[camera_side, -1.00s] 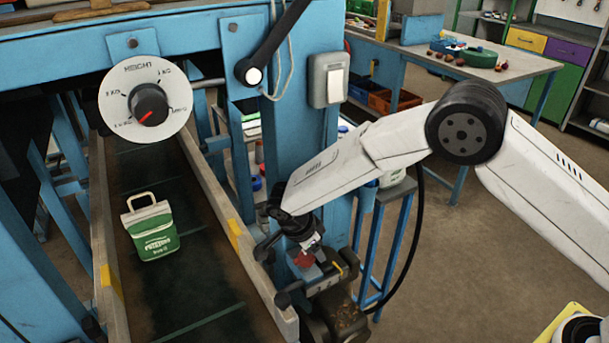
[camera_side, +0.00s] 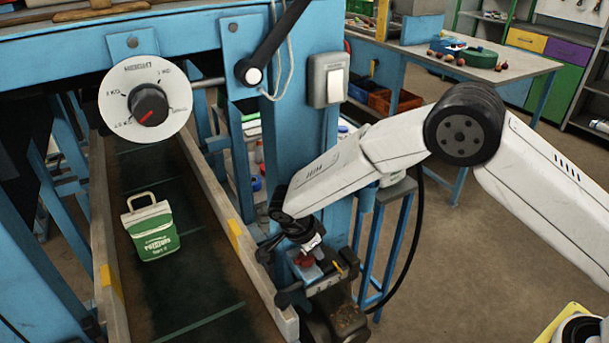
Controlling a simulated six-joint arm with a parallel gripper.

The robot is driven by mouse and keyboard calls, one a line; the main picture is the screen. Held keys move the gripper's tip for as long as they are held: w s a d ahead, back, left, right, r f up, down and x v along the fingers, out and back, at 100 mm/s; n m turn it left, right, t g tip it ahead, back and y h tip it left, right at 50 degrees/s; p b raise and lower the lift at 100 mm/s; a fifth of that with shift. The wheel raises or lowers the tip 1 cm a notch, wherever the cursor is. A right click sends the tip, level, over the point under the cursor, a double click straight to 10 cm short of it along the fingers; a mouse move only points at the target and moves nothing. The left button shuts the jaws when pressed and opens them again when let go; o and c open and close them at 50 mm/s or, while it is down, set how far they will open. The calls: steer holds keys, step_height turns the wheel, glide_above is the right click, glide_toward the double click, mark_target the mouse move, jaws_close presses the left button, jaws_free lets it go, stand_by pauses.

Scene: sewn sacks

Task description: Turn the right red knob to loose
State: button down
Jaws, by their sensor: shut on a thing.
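A red knob (camera_side: 303,261) sits on the small sewing-head machine (camera_side: 330,292) beside the lower end of the conveyor. It is small and partly covered by my gripper. My gripper (camera_side: 308,256) points down at the machine from the upper right and is shut on the red knob. The fingertips are small and partly hidden, and any marking around the knob is too small to read. I cannot make out a second red knob.
A conveyor (camera_side: 185,285) with side rails carries a green and white sack (camera_side: 153,230). Above are a round dial (camera_side: 120,100), a black lever (camera_side: 275,45) and a switch box (camera_side: 328,85) on the blue frame. A black cable hangs just right of the machine.

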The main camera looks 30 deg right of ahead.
steer(key=shift+w+n, duration=0.1)
steer(key=shift+n, duration=0.2)
steer(key=n+t, duration=0.1)
steer(key=n, duration=0.2)
steer(key=shift+w+a+n+t, duration=0.15)
steer(key=shift+w+n+t, duration=0.15)
steer(key=shift+t, duration=0.1)
steer(key=n, duration=0.1)
steer(key=n+t+y, duration=0.1)
steer(key=n, duration=0.2)
steer(key=shift+w+a+n, duration=0.2)
steer(key=shift+w+n, duration=0.1)
steer(key=shift+w, duration=0.05)
steer(key=n, duration=0.1)
steer(key=n+t+y, duration=0.1)
steer(key=n, duration=0.2)
steer(key=shift+w+a+y, duration=0.25)
steer(key=shift+a+y, duration=0.1)
steer(key=shift+y, duration=0.05)
steer(key=shift+w+a+n+t+y, duration=0.15)
steer(key=shift+n+y, duration=0.15)
steer(key=shift+n, duration=0.55)
steer(key=shift+s+a+n+t+y, duration=0.15)
steer(key=shift+n+y, duration=0.15)
steer(key=shift+n, duration=0.5)
steer(key=shift+w+a+n+t+y, duration=0.15)
steer(key=shift+n+y, duration=0.15)
steer(key=shift+n, duration=0.55)
steer(key=c, duration=0.6)
jaws_free()
